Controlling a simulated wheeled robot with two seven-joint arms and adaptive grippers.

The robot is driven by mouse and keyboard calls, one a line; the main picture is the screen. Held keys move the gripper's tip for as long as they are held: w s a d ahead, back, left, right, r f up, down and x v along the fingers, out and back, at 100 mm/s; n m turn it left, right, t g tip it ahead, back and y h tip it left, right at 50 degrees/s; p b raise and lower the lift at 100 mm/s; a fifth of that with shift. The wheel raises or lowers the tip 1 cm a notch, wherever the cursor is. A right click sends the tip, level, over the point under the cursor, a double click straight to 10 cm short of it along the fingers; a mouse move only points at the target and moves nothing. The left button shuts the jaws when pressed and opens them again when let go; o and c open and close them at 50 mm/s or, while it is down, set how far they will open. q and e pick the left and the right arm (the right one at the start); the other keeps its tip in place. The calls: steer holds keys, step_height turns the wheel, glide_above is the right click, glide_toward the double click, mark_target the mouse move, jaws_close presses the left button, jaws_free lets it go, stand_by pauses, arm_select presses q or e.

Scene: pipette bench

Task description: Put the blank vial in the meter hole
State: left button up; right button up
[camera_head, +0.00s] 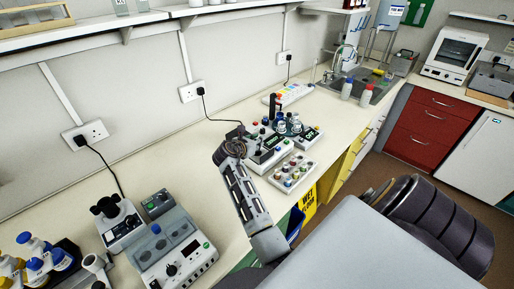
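A small white rack (292,174) at mid-bench holds several vials with coloured caps. I cannot tell which one is the blank vial. Behind it stands a pale instrument (266,155) with a dark display, which may be the meter; its hole is not clear at this size. Another instrument with a dark display (308,136) stands to its right. My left arm reaches up over the bench, and its gripper (235,148) is just left of the pale instrument. Its fingers are too small and dark to read. My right arm shows folded at the right edge, with its gripper out of view.
Glass bottles (295,125) stand close behind the instruments. A microscope-like device (120,222), a larger control unit (176,257) and several blue-capped bottles (36,262) crowd the left front. A sink (365,82) is at the back right. Bare bench (175,160) lies left of my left arm.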

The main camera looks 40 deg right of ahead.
steer(key=shift+f, duration=1.9)
